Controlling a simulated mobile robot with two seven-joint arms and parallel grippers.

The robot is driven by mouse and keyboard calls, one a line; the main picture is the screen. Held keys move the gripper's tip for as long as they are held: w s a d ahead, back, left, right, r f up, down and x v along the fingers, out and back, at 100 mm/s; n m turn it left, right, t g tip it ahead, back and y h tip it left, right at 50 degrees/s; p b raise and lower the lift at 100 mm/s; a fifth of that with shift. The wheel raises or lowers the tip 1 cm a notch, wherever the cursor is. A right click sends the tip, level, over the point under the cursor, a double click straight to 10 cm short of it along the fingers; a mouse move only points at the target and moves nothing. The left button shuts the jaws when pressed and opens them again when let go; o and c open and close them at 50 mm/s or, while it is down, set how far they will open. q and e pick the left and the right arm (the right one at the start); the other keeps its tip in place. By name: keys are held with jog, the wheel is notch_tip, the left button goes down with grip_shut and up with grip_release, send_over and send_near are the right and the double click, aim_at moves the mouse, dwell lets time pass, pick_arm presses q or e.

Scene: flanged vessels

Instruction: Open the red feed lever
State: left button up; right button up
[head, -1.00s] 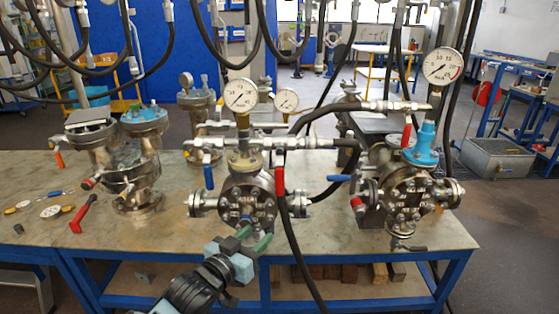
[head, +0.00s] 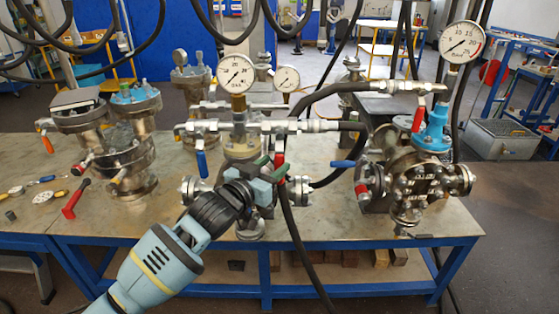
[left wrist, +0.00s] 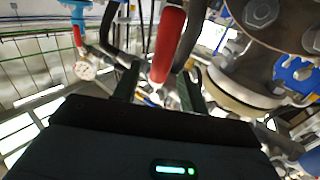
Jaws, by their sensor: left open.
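A red lever (head: 279,162) hangs down from the right end of the horizontal pipe on the middle flanged vessel (head: 243,150). My left gripper (head: 271,166) is open at this lever, in front of the vessel. In the left wrist view the red lever (left wrist: 168,45) stands beyond and between the two dark fingers (left wrist: 158,84). I cannot tell whether either finger touches it. The gripper body hides much of the middle vessel's front in the head view. My right gripper is not in view.
A blue lever (head: 201,163) hangs on the same pipe, to the left. A black hose (head: 291,240) drops just below the red lever. The right vessel (head: 410,180) carries another red lever (head: 418,118). A red-handled tool (head: 76,198) lies on the table at left.

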aim_at(276, 163)
pick_arm(q)
jog(key=shift+x, duration=1.7)
grip_shut()
